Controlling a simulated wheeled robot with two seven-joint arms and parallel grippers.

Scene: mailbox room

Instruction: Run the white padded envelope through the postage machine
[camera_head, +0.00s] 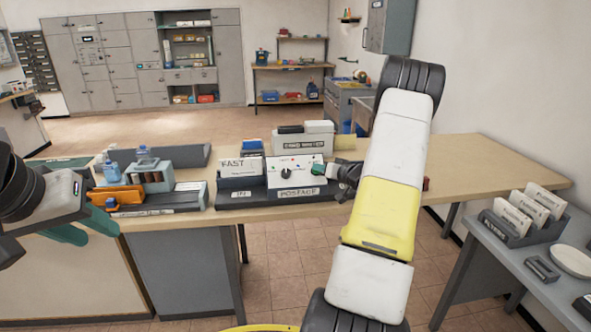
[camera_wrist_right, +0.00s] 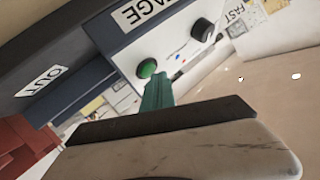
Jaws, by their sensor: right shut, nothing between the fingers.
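The postage machine (camera_head: 298,193) stands on the wooden table, with a white panel and black dial; the wrist view shows its POSTAGE label (camera_wrist_right: 143,10) and round green button (camera_wrist_right: 147,68). My right gripper (camera_head: 322,171) is at the panel's right side, shut and empty. Its teal fingertips (camera_wrist_right: 157,92) are at the button; whether they touch it I cannot tell. A white flat piece marked FAST (camera_head: 240,168) stands upright at the machine's IN side; I cannot tell whether it is the padded envelope. My left gripper (camera_head: 90,228) is open and empty before the table's left part.
An orange item (camera_head: 118,198) and a bottle holder (camera_head: 151,177) stand left of the machine. A grey bin (camera_head: 303,142) stands behind it. A red object (camera_wrist_right: 25,145) is near the OUT side. A rack of envelopes (camera_head: 522,216) stands on the right table.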

